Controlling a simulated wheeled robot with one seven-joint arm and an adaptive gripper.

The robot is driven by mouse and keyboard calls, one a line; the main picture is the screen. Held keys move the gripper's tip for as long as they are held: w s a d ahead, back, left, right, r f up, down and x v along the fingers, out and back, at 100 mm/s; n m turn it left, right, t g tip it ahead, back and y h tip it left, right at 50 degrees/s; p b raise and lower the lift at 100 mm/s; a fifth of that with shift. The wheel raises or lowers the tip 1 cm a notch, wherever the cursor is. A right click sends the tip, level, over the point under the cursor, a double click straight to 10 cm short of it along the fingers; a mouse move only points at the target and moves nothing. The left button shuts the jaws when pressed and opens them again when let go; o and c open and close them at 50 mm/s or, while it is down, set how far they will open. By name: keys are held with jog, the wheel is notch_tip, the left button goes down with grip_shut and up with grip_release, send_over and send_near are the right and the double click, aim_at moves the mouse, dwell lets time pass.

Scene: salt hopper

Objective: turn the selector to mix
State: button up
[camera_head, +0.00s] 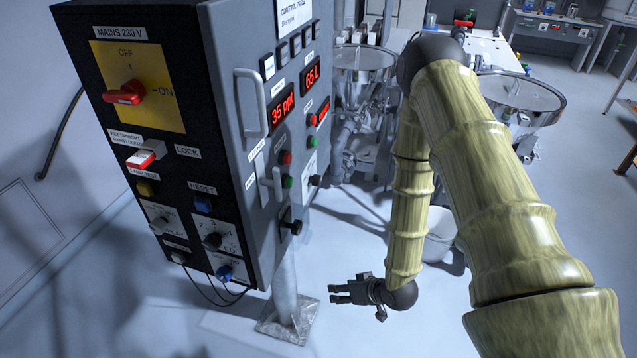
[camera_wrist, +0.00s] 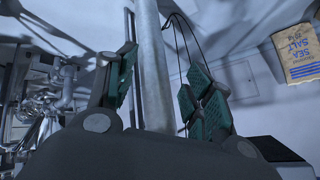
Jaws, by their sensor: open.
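A dark control cabinet (camera_head: 235,110) stands on a pole at the left of the head view. Its front face carries a knob on a white dial plate (camera_head: 160,222) and a darker knob on another white plate (camera_head: 212,240). Black knobs stick out of its right side, one low (camera_head: 297,228) and one higher (camera_head: 315,181). The dial lettering is too small to read, so I cannot tell which one is the selector with mix. My gripper (camera_head: 333,294) is open and empty, low down, right of the pole and below the cabinet. Its fingers also show in the wrist view (camera_wrist: 160,85).
The cabinet's support pole (camera_head: 284,290) appears between my fingers in the wrist view (camera_wrist: 154,70). A red mains switch (camera_head: 124,95), a lock switch (camera_head: 142,160) and a grab handle (camera_head: 247,100) stick out. A sea salt bag (camera_wrist: 298,55) is at the right. Steel vessels (camera_head: 362,60) stand behind.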

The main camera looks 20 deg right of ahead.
jog(key=w+d+r+n+t+y, duration=0.2)
jog(key=w+d+r+t+y, duration=0.15)
jog(key=w+r, duration=0.75)
jog(key=n+y, duration=0.4)
jog(key=y, duration=0.3)
send_near(317, 181)
jog(key=w+p+x, duration=0.1)
jog(key=p+x, duration=0.1)
jog(key=x, duration=0.7)
jog(key=shift+d+f, duration=0.45)
jog(key=shift+f, duration=0.05)
jog(key=c, duration=1)
